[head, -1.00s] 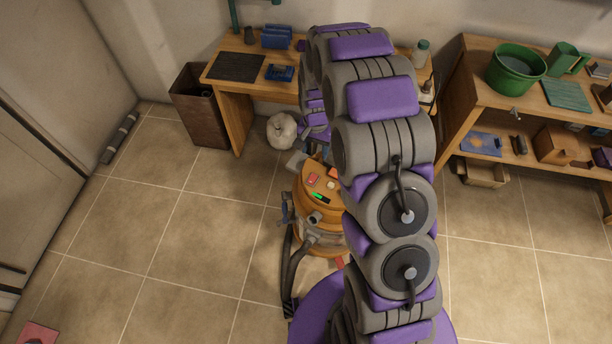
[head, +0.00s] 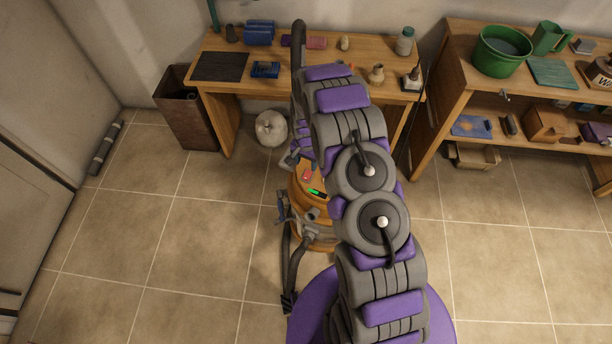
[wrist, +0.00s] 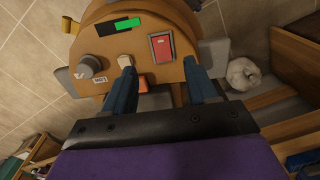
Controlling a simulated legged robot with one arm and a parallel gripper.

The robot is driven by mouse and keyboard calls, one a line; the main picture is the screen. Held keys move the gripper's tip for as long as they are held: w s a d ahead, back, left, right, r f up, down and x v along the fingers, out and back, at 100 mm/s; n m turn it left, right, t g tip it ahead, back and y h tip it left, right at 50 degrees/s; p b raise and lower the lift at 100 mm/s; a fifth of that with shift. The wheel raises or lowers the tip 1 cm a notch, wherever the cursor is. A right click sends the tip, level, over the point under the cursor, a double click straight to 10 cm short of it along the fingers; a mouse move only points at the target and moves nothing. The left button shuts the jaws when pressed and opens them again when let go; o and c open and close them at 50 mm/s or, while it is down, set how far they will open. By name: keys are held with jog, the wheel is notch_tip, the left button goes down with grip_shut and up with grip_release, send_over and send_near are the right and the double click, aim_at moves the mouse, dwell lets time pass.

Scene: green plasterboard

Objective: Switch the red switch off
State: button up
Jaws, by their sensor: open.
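The red switch (wrist: 161,48) is a rocker in a dark frame on the top panel of an orange vacuum-like machine (wrist: 188,22). In the head view the switch (head: 307,175) shows on the machine (head: 312,232) just left of my arm. My gripper (wrist: 159,66) is open, its two blue fingers pointing at the panel. The switch lies between and slightly beyond the fingertips, nearer the right one; nothing is held. I cannot tell contact with the panel. A green-lit display (wrist: 119,26) is left of the switch. In the head view my arm hides most of the gripper.
The panel also has a grey knob (wrist: 90,67), a pale button (wrist: 125,60) and a small orange label or button (wrist: 146,84). A wooden desk (head: 222,102) stands behind, shelving (head: 452,100) at right, a bin (head: 187,118) and a white bag (head: 271,128) nearby.

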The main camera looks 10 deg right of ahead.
aim_at(305, 179)
jog(key=f, duration=0.3)
jog(key=f+b, duration=0.1)
jog(key=f, duration=0.4)
jog(key=shift+a+f, duration=0.3)
jog(key=shift+d+f, duration=0.15)
jog(key=shift+f, duration=0.35)
jog(key=shift+c, duration=0.3)
